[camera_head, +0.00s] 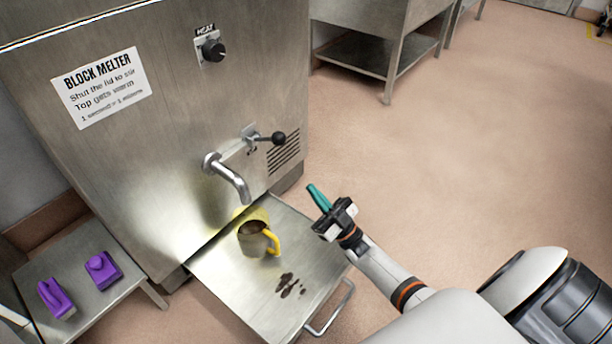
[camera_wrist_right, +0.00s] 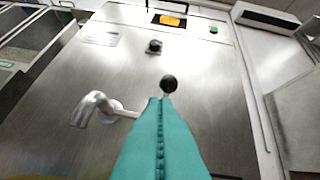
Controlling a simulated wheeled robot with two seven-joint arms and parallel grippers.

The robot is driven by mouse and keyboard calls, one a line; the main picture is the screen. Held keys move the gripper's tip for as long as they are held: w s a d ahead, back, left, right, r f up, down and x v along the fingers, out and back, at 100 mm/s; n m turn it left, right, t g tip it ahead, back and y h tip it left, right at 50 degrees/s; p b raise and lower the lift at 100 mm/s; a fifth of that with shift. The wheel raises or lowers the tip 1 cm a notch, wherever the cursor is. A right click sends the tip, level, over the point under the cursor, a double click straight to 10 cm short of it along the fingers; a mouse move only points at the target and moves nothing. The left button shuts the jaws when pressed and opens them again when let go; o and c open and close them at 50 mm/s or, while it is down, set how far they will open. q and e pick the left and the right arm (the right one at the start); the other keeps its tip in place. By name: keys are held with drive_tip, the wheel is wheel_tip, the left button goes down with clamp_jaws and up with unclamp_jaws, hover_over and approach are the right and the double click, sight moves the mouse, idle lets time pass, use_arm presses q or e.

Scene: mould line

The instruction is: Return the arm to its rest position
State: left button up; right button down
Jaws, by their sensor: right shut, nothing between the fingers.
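My right gripper (camera_head: 319,198) has teal fingers and is shut and empty. It is held in the air to the right of the block melter's tray, apart from everything. In the right wrist view its closed fingers (camera_wrist_right: 161,140) point toward the melter's front, with the black lever knob (camera_wrist_right: 169,84) just beyond their tips. The block melter (camera_head: 150,130) is a steel cabinet with a spout (camera_head: 232,180), a lever (camera_head: 270,138) and a heat knob (camera_head: 212,50). My left gripper is in neither view.
A mug with a yellow handle (camera_head: 258,240) and dark contents stands on the pulled-out tray (camera_head: 225,272) below the spout. Dark spills (camera_head: 290,286) lie beside it. Purple items (camera_head: 102,270) sit on a low table at left. A steel table (camera_head: 370,50) stands behind. Floor at right is clear.

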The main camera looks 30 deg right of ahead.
drive_tip(key=shift+s+d+f, duration=0.15)
drive_tip(key=shift+s+f, duration=0.2)
drive_tip(key=shift+f, duration=0.1)
